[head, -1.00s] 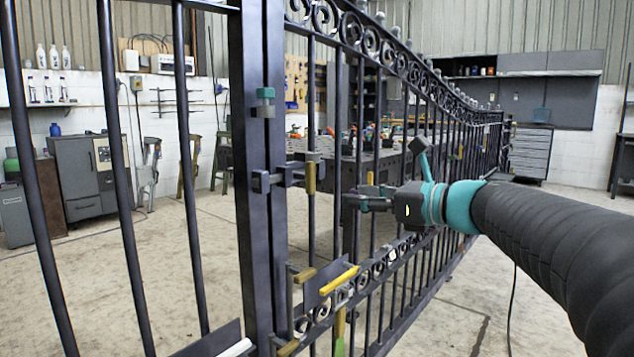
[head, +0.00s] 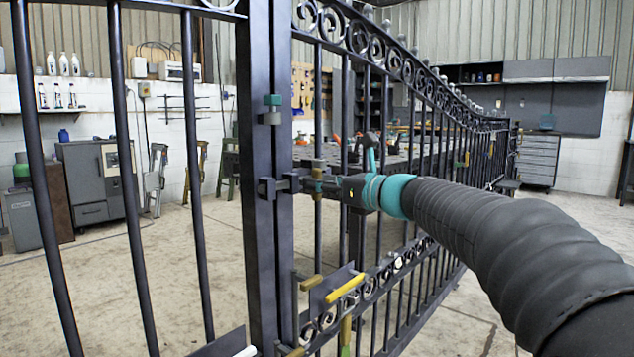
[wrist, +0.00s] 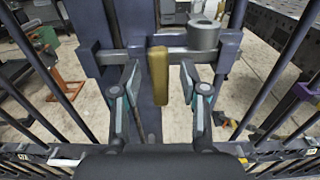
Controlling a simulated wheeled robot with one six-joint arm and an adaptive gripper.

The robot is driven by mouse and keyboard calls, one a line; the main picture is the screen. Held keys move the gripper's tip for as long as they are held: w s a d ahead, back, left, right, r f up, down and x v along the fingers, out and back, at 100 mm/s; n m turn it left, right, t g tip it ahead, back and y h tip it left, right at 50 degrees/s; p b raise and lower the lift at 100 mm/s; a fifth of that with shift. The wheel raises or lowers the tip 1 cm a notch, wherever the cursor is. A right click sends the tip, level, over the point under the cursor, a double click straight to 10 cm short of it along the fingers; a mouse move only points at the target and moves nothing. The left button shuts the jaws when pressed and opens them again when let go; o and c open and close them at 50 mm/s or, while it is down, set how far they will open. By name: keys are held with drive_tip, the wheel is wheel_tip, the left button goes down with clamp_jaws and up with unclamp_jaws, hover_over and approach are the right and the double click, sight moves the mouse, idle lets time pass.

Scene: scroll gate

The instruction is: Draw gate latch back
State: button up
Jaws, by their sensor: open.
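The gate latch is a grey horizontal bolt (head: 289,185) on the dark metal gate, at mid height by the post (head: 262,240). Its brass handle (head: 317,184) hangs from the bolt and shows larger in the wrist view (wrist: 158,75), upright in the middle. The bolt (wrist: 135,54) runs across behind it there. My gripper (head: 328,187) is at the latch from the right in the head view. In the wrist view my gripper (wrist: 160,82) is open, one finger on each side of the handle, with a visible gap on both sides. The handle's contact-free sides show; the bolt's left end meets the post.
A yellow handle (head: 345,288) and a brass one (head: 311,282) sit lower on the gate. A green-topped fitting (head: 272,108) is on the post above the latch. Gate bars (head: 196,180) stand left. A workbench (head: 400,147) stands behind the gate.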

drive_tip(key=shift+w+a, duration=0.45)
drive_tip(key=shift+a, duration=0.1)
clamp_jaws()
drive_tip(key=w+d+p, duration=0.3)
drive_tip(key=w+d, duration=0.1)
drive_tip(key=w, duration=0.1)
drive_tip(key=shift+r, duration=0.1)
